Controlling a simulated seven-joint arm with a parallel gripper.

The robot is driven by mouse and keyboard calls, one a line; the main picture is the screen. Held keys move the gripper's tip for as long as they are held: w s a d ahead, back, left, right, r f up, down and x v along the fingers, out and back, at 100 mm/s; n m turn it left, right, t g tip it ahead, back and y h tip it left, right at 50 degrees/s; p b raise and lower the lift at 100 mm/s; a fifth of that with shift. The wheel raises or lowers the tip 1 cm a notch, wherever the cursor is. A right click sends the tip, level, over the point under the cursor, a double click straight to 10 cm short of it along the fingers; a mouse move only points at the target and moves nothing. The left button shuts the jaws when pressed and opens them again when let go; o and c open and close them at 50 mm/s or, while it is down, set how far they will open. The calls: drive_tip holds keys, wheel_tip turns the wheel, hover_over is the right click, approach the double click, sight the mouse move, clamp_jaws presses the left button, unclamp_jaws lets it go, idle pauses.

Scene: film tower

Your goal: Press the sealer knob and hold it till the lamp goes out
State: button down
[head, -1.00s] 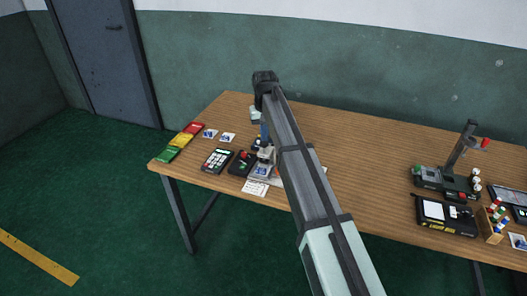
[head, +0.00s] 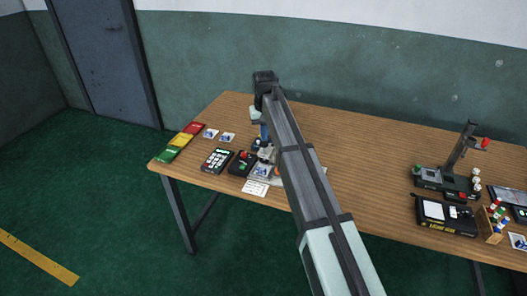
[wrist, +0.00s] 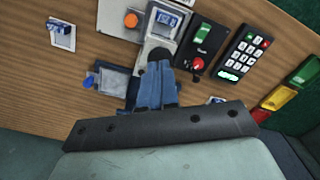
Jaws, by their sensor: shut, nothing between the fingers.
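The sealer (wrist: 118,24) is a pale grey unit at the top of the wrist view, with an orange lamp (wrist: 131,20) on its left part. The lamp looks bright orange. A dark round knob (wrist: 158,54) sits in front of a blue-and-white card (wrist: 166,18). My gripper (wrist: 156,72) is shut and empty, its blue-grey fingers at the dark knob. Whether they touch it or hover just above is unclear. In the head view, my gripper (head: 264,135) points down over the sealer (head: 266,155), which my arm partly hides.
Red, yellow and green trays (head: 181,141) lie at the left table end. A stand (head: 452,170) is far right. The table's middle back is clear.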

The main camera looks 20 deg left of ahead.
sight(264, 144)
drive_tip(key=shift+f, duration=0.3)
drive_tip(key=shift+f, duration=0.35)
drive_tip(key=shift+f, duration=1.4)
drive_tip(key=shift+r, duration=0.2)
idle(1.3)
drive_tip(key=shift+r, duration=3.85)
